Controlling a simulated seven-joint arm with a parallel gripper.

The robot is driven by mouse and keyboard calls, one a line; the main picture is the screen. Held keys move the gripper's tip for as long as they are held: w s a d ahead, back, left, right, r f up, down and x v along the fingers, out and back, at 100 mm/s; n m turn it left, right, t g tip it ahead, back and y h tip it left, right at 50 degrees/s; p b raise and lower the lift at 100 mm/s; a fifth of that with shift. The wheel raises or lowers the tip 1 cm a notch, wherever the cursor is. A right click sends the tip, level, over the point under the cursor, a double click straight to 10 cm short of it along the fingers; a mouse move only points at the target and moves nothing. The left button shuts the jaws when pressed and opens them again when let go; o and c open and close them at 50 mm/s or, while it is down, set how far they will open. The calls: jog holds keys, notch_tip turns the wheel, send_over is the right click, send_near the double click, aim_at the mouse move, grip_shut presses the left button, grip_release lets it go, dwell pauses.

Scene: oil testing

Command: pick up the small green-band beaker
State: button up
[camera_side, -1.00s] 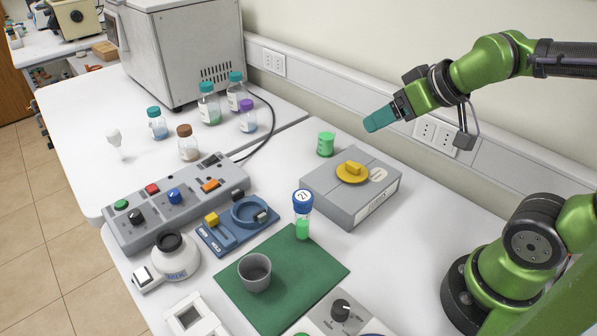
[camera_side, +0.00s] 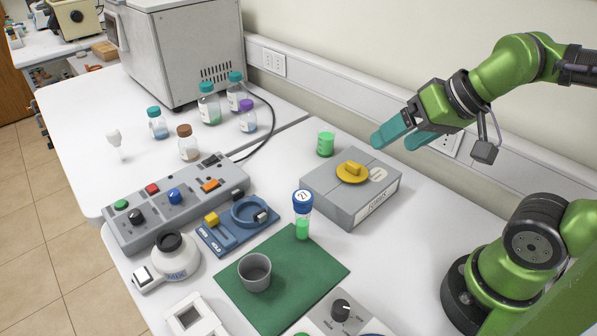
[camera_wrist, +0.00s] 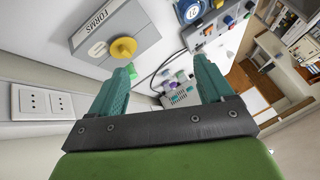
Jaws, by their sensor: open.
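The small green beaker (camera_side: 326,144) stands upright on the white bench, behind the grey box near the wall. My gripper (camera_side: 395,140) is in the air to the right of it, above and behind the box, with its two teal fingers spread and nothing between them. In the wrist view, my gripper (camera_wrist: 160,66) shows both fingers apart. A bit of the green beaker (camera_wrist: 133,72) shows there beside the left fingertip, the rest hidden behind that finger.
The grey box (camera_side: 330,197) with a yellow knob (camera_side: 352,172) stands in front of the beaker. A blue-capped vial (camera_side: 302,214) and a grey cup (camera_side: 255,272) are near the green mat (camera_side: 318,272). Several bottles stand at left; the wall (camera_side: 335,60) runs behind.

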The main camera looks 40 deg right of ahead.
jog(key=n+g+h, duration=0.2)
jog(key=n+g, duration=0.1)
send_near(324, 139)
jog(key=w+f, duration=0.1)
jog(key=f, duration=0.1)
jog(key=w+d+f, duration=0.1)
jog(key=f, duration=0.1)
jog(key=w+f, duration=0.1)
jog(key=f, duration=0.1)
jog(key=shift+w+d+f, duration=0.1)
jog(key=shift+w+d, duration=0.2)
jog(key=shift+d+x, duration=0.15)
jog(key=shift+x, duration=1.15)
jog(key=shift+d+x, duration=0.15)
jog(key=shift+x, duration=1.15)
jog(key=c, duration=1.1)
